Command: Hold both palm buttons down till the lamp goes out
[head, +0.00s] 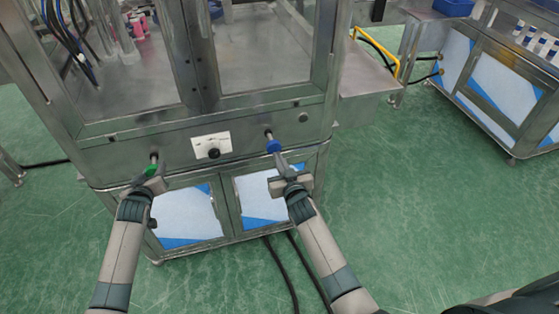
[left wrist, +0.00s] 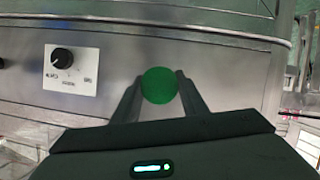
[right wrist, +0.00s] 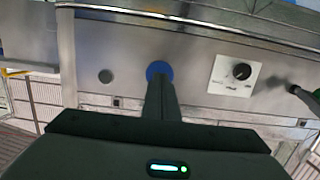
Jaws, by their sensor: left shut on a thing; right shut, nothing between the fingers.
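The green palm button (head: 152,170) sits on a short stem at the left of the steel machine's front panel. My left gripper (head: 146,178) is shut on it; in the left wrist view the fingers flank the green button (left wrist: 160,86). The blue palm button (head: 273,146) sits to the right on its own stem. My right gripper (head: 281,164) is shut and empty, its tips at the blue button; in the right wrist view they overlap the lower part of the blue button (right wrist: 159,69). How far either button is pressed cannot be told. I see no lit lamp.
A white plate with a black knob (head: 213,152) lies between the buttons. A small grey round fitting (head: 303,117) is right of the blue button. A yellow rail (head: 380,52) and a second steel bench (head: 490,85) stand at right. Black cables (head: 280,270) lie on the green floor.

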